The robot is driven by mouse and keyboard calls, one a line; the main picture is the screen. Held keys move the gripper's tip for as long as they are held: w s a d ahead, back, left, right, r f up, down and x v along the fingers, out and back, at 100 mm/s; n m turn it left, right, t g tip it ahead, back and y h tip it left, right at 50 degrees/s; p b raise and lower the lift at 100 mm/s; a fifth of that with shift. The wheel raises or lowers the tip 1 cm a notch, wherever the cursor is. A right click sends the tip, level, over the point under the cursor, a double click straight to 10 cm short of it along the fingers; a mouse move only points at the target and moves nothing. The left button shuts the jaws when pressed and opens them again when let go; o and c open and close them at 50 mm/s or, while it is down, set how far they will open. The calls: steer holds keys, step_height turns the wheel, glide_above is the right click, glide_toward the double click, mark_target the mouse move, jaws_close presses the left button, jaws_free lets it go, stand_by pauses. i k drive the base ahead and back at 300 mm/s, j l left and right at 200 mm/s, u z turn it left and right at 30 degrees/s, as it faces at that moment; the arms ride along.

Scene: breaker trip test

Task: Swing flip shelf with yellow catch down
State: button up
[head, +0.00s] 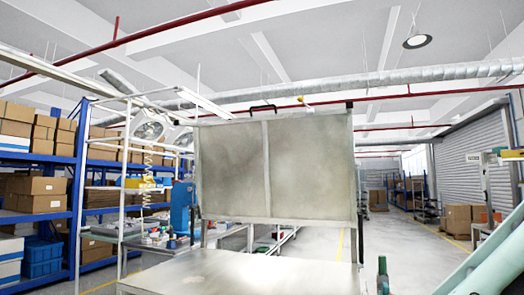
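A large grey metal panel (312,168), which looks like the flip shelf, stands upright above the bench in the head view. A vertical strip divides its face. A black handle (262,108) sits on its top edge. A small yellow piece (306,100), which looks like the catch, shows just right of the handle at the top edge. I cannot tell whether the catch is engaged. My gripper is not in view.
A bare metal bench top (240,273) lies below the panel. A dark green bottle-like object (383,276) stands at its right. Blue shelving with boxes (40,185) is at left. Open floor (400,240) shows to the right.

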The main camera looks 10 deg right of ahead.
mark_target(297, 168)
steer(key=i+j+z, duration=0.15)
steer(key=i+j, duration=0.4)
steer(key=i+j+z, duration=0.1)
steer(key=i+j, duration=0.45)
steer(key=j, duration=0.25)
